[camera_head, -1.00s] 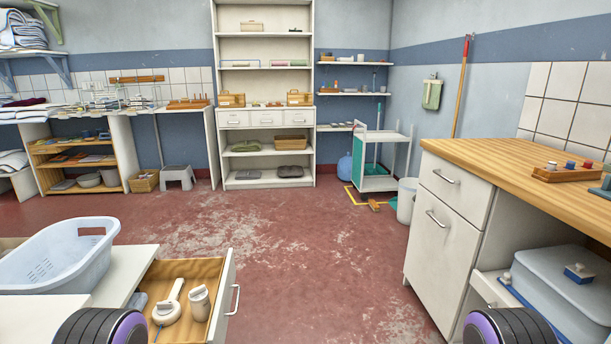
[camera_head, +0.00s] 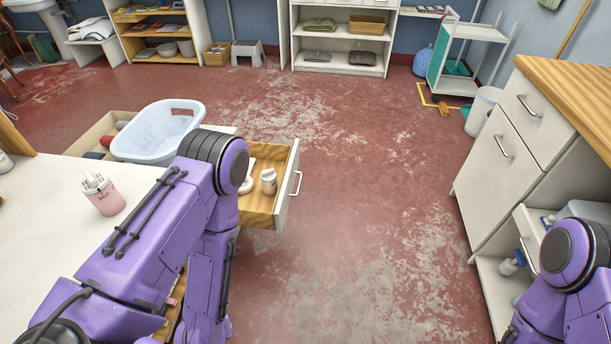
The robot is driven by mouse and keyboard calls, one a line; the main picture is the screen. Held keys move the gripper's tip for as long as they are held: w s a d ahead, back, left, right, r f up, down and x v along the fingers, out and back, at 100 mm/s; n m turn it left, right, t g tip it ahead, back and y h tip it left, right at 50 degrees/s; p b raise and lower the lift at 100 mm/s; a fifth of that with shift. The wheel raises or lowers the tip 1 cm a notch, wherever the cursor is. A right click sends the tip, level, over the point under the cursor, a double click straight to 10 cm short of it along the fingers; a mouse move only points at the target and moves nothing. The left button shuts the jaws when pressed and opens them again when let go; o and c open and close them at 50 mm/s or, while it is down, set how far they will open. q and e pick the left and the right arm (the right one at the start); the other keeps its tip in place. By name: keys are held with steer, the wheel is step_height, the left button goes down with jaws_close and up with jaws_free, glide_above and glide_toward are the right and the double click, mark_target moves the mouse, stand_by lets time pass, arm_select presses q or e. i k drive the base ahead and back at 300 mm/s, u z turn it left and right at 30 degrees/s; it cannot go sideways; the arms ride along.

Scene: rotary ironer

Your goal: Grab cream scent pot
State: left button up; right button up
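A small cream pot with a lid (camera_head: 268,182) stands in the open wooden drawer (camera_head: 262,219), near its front panel. It looks like the cream scent pot. A white object lies beside it in the drawer, partly hidden by my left arm. My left arm comes in from the left, bends in front of the drawer's left part and points down; its gripper is not in view. My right arm shows at the lower right corner, and its gripper is also out of view.
A white worktop with a pink container (camera_head: 103,195) lies at left. A pale blue laundry basket (camera_head: 158,134) sits behind it. A white cabinet (camera_head: 510,140) with a wooden top stands at right, with an open lower drawer. The red floor between is clear.

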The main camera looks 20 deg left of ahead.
mark_target(270, 188)
steer(key=z, duration=0.35)
steer(key=i, duration=2.35)
steer(key=u, duration=2.6)
